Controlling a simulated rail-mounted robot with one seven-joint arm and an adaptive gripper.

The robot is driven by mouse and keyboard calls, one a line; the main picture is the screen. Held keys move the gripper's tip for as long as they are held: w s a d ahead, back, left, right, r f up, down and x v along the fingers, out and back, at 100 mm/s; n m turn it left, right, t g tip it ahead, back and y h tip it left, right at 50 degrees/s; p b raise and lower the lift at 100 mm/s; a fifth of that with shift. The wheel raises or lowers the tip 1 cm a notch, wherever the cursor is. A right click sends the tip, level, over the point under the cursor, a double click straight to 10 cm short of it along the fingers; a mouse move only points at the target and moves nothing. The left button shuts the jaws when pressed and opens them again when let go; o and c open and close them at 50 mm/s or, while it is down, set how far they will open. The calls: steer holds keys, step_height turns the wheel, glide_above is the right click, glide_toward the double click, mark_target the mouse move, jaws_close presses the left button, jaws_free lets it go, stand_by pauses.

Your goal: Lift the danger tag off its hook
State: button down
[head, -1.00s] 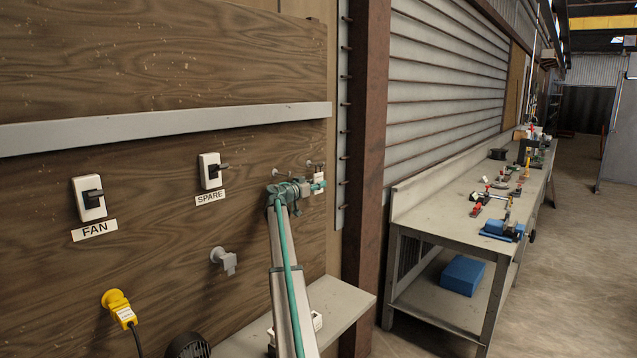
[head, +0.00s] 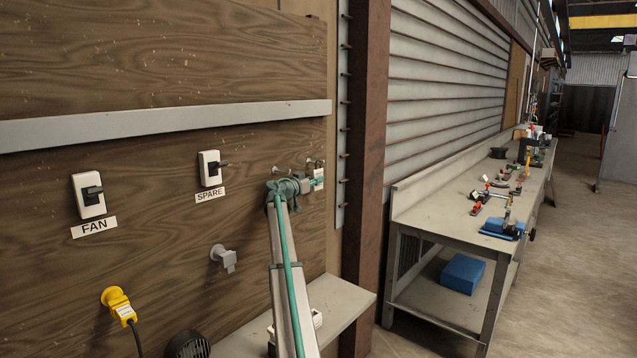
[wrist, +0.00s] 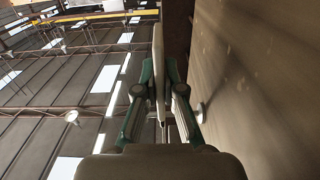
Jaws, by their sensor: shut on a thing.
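The danger tag is a small pale plate (head: 317,176) near the right end of the plywood board in the head view. In the wrist view the tag (wrist: 158,62) shows as a thin pale strip, seen edge-on, between the two green fingers. My gripper (wrist: 158,75) is shut on it; in the head view the gripper (head: 313,184) is small and partly hides the tag. The hooks (head: 314,163) stick out of the board just above the tag. I cannot tell whether the tag still touches its hook.
A SPARE switch (head: 210,168) and a FAN switch (head: 89,195) are on the board to the left. A grey fitting (head: 224,258) and a yellow plug (head: 117,305) sit lower. A grey shelf (head: 343,303) is below my arm. A workbench (head: 430,210) with clamps stands right.

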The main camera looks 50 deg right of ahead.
steer(key=shift+r, duration=0.3)
steer(key=shift+s+b, duration=0.2)
steer(key=shift+b, duration=0.2)
steer(key=shift+s+a+r+b, duration=0.1)
steer(key=shift+s+r+b, duration=0.15)
steer(key=shift+s+b, duration=0.55)
steer(key=shift+s+r+b, duration=0.2)
steer(key=shift+s+b, duration=0.1)
steer(key=shift+s, duration=0.85)
steer(key=shift+s, duration=0.1)
steer(key=s+b, duration=0.3)
steer(key=s, duration=0.3)
steer(key=shift+s+a, duration=0.2)
steer(key=shift+s, duration=0.15)
